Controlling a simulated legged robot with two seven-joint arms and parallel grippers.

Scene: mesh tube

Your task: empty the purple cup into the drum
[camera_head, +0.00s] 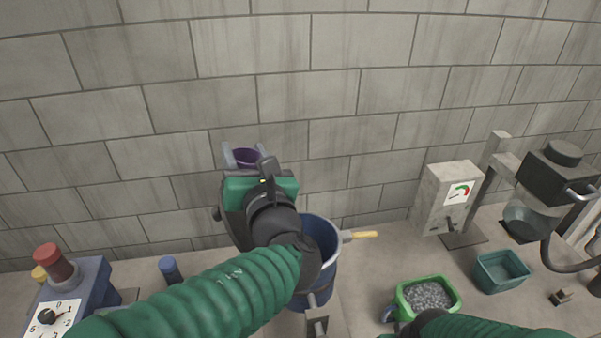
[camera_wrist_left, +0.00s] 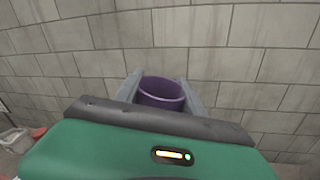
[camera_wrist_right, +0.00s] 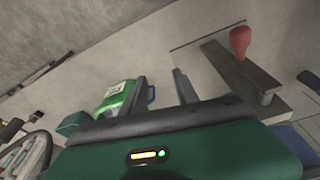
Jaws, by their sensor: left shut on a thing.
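The purple cup (camera_head: 246,157) is held between the fingers of my left gripper (camera_head: 244,156), in front of the block wall. In the left wrist view the cup (camera_wrist_left: 161,93) sits between both fingers with its mouth showing; I cannot make out contents. The blue drum (camera_head: 328,255) stands on the floor, partly hidden by my left arm. The cup is up and to the left of the drum in the head view. My right gripper (camera_wrist_right: 160,90) has its fingers apart with nothing between them in the right wrist view.
A green container of grey gravel (camera_head: 427,296) and a teal bin (camera_head: 502,270) stand at the right. A grey gauge box (camera_head: 447,198) stands near the wall. A blue control box with a red knob (camera_head: 60,290) is at the left. A yellow-tipped handle (camera_head: 365,234) juts beside the drum.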

